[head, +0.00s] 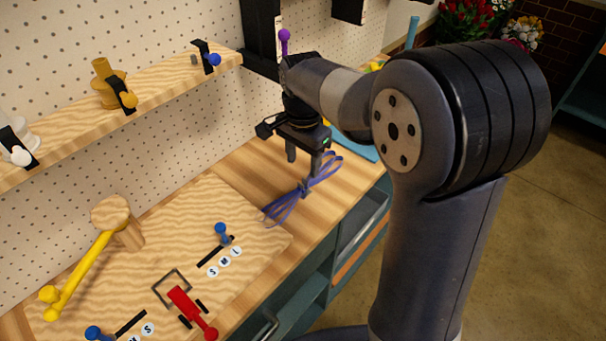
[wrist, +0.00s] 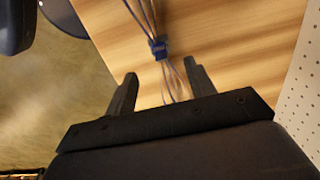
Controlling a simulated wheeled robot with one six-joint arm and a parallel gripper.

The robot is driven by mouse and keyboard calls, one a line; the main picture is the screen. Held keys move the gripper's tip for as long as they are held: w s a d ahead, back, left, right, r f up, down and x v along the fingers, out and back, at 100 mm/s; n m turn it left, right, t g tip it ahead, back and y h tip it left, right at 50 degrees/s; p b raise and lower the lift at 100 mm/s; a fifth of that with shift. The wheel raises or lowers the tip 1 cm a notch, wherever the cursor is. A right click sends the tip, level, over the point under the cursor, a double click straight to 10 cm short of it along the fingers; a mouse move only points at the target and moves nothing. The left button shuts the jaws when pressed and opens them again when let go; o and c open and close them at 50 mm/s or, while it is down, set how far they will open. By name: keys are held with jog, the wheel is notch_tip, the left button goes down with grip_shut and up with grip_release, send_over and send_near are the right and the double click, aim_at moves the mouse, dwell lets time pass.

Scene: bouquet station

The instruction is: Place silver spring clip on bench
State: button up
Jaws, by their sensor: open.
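My gripper (head: 304,164) is open above the wooden bench (head: 345,198), its fingers pointing down. A bundle of thin blue-purple loops (head: 302,189) lies on the bench just under and beside the fingers. It also shows in the wrist view, with a blue band (wrist: 158,47) at its middle and strands running between the fingers. I cannot tell whether the fingers touch it. I cannot make out a silver spring clip in either view.
A wooden board (head: 165,245) on the bench carries a yellow-handled lever (head: 80,270), a red clamp (head: 190,308) and blue knobs. A shelf (head: 70,135) with small holders runs along the pegboard wall (head: 60,45). Bare bench lies right of the loops.

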aim_at(303, 181)
jog(key=shift+r, duration=2.35)
jog(key=shift+f, duration=0.1)
notch_tip(303, 181, down, 12)
jog(key=shift+r, duration=1.6)
